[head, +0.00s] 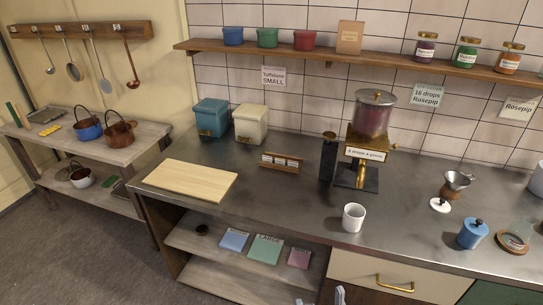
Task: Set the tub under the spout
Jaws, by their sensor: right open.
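Small lidded tubs in blue (233,37), green (267,38) and red (305,41) stand on the wall shelf. A white cup (353,218) stands on the counter in front of the dispenser. My right gripper (326,299) shows only its fingertips at the bottom edge, apart and empty, below the cup. My left gripper is out of view.
The steel counter (270,207) has bare room left of the cup. A cutting board (188,181), teal box (211,118), cream box (250,124), dark upright block (327,158) and blue canister (472,233) stand on it. The wall shelf (350,59) overhangs the back.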

